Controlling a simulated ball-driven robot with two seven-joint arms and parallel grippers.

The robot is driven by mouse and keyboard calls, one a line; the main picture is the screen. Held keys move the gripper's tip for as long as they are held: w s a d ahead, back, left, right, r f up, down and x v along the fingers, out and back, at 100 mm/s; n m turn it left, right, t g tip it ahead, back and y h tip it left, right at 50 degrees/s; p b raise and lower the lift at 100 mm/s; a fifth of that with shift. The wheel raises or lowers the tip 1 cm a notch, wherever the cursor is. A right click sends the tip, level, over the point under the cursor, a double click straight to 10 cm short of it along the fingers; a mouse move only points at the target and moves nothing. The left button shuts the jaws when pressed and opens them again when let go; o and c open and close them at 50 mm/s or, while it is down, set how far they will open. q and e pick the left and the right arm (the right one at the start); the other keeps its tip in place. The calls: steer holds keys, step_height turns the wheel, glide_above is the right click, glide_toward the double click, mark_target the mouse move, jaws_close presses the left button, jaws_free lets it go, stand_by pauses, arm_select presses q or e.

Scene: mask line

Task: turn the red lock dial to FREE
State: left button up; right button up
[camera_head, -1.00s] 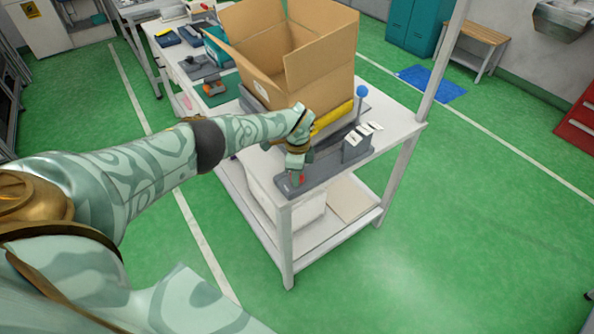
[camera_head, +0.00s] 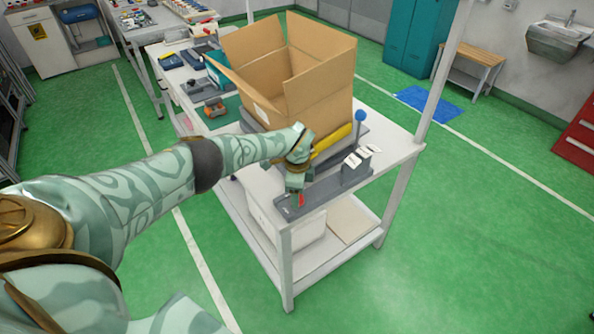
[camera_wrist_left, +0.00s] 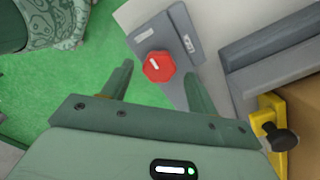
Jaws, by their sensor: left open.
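The red lock dial (camera_wrist_left: 158,66) is a round scalloped knob with a small pale mark. It sits on a grey plate (camera_wrist_left: 176,22) with white labels, whose words are too small to read. In the head view the dial (camera_head: 301,199) shows at the near end of a grey fixture on the bench corner, partly hidden by my gripper. My left gripper (camera_head: 296,187) points down at the dial. In the left wrist view its open fingers (camera_wrist_left: 158,70) lie on either side of the dial; contact is not visible. My right gripper is not in view.
An open cardboard box (camera_head: 290,75) stands on the white bench (camera_head: 400,145) behind the gripper. A yellow bar (camera_head: 332,142), a lever with a blue ball (camera_head: 359,116) and a grey block with white labels (camera_head: 357,160) are close to its right. Green floor (camera_head: 450,240) is clear at right.

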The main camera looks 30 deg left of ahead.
arm_select(q)
step_height(320, 180, up, 15)
steer(key=p, duration=0.4)
steer(key=shift+f, duration=0.1)
